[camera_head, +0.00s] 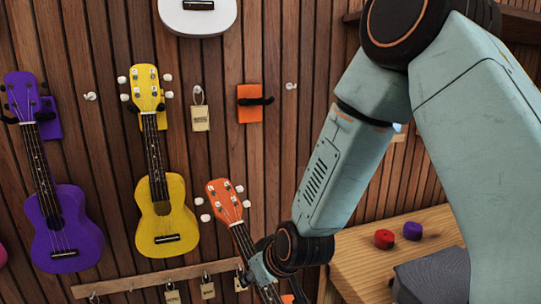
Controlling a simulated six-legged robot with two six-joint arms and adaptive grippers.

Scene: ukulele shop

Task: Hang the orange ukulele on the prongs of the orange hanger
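The orange ukulele (226,202) is low in the middle of the head view, tilted, with its headstock up and to the left. Most of its body is cut off by the bottom edge. My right gripper (264,269) is at its neck and appears shut around it; the fingertips are partly hidden. The orange hanger (246,113), an orange wall plate with dark prongs, is empty. It sits on the wall above the ukulele's headstock. My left gripper is not in view.
A yellow ukulele (165,222) and a purple ukulele (68,228) hang to the left. A white ukulele (197,17) is above. Tags hang from a rail (135,282) below. A wooden counter (357,264) at right holds red (384,238) and purple (412,231) round items.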

